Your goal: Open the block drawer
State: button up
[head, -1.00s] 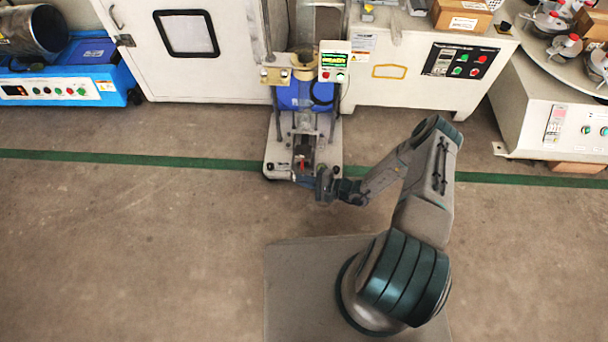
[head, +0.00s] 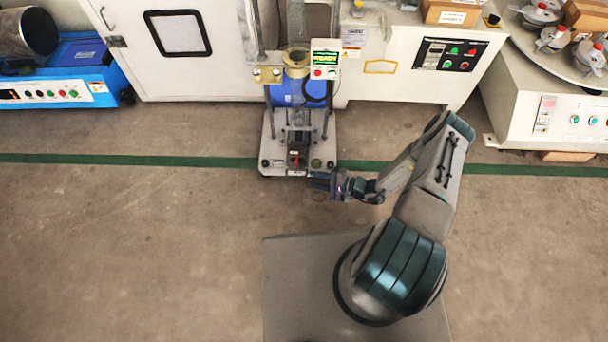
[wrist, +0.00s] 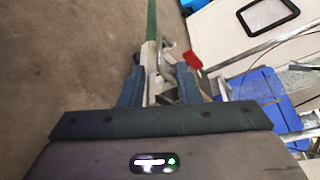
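The test machine (head: 268,150) stands against the far wall on a light base plate. A dark block-like part with a red piece (head: 295,160) sits low at its front; I take this as the block drawer area, but no drawer outline is clear. The red piece also shows in the wrist view (wrist: 193,60), right of my fingers. My gripper (head: 313,181) is at the base's front right corner, pointing left. In the wrist view my gripper (wrist: 158,85) has its two blue fingers apart, with a light edge and grey metal parts showing between or beyond them. Contact cannot be told.
A white cabinet (head: 225,75) is behind left of the machine, and a panelled bench (head: 400,85) behind right. A blue machine (head: 75,78) is at far left, a round-topped station (head: 510,100) at far right. The floor (head: 130,240) in front is clear.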

jog(key=p+v, duration=0.1)
jog(key=v, duration=0.5)
jog(key=shift+s+d, duration=0.2)
jog(key=shift+d, duration=0.15)
notch_tip(320, 180, up, 45)
jog(key=w+n+g+h+p, duration=0.2)
jog(key=n+g+h+p, duration=0.45)
jog(key=p, duration=0.85)
jog(key=s+r+n+t+h+p, duration=0.1)
jog(key=s+r+p, duration=0.4)
jog(key=r, duration=0.8)
jog(key=s+r+n+t+h+p, duration=0.1)
jog(key=s+r+h+p, duration=0.3)
jog(key=r, duration=1)
jog(key=s+r+n+t+h+p, duration=0.1)
jog(key=s+r+p, duration=0.5)
jog(key=r, duration=0.7)
jog(key=shift+s+a+r+n+h+p, duration=0.15)
jog(key=shift+s+n+h+p, duration=0.1)
jog(key=shift+n+h+p, duration=0.55)
jog(key=shift+a, duration=0.1)
